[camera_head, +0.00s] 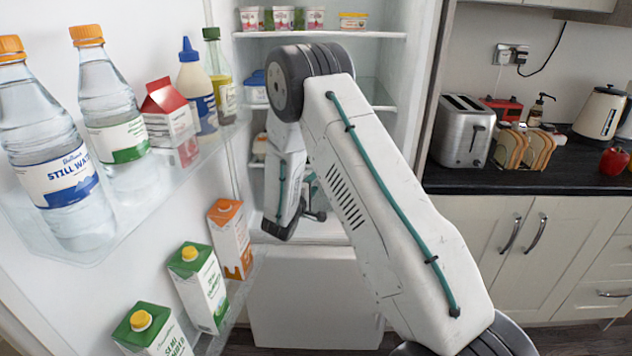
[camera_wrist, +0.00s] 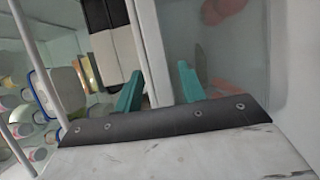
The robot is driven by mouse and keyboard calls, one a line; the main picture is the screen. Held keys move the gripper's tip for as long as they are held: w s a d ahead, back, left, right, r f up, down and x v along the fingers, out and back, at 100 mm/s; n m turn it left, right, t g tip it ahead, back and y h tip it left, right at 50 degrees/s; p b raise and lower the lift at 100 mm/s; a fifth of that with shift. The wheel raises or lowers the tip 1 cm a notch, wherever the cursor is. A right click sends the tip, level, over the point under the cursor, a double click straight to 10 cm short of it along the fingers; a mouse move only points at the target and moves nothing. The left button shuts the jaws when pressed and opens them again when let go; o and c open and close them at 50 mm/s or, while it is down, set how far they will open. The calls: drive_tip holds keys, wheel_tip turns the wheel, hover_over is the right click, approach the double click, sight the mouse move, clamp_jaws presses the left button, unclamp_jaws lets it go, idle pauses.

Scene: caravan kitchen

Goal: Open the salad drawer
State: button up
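A cloudy, see-through panel (camera_wrist: 240,60), which looks like the salad drawer, fills the right of the wrist view, with blurred red and green shapes behind it. A pale strip (camera_wrist: 151,55) runs along its left edge. My gripper (camera_wrist: 158,82) has two teal fingers spread apart, with the strip showing between them. I cannot tell whether they touch it. Nothing is visibly held. In the head view, my arm reaches into the open fridge and hides most of the gripper and the drawer area.
The open fridge door at left holds water bottles (camera_head: 112,95), cartons (camera_head: 200,287) and sauce bottles. Fridge shelves (camera_head: 375,35) with yoghurt pots (camera_head: 284,18) are above and behind my arm. A white panel (camera_head: 315,300) is low in the fridge. A counter with a toaster (camera_head: 462,130) stands right.

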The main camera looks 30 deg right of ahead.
drive_tip(key=shift+x, duration=1.35)
clamp_jaws()
drive_tip(key=shift+s, duration=0.15)
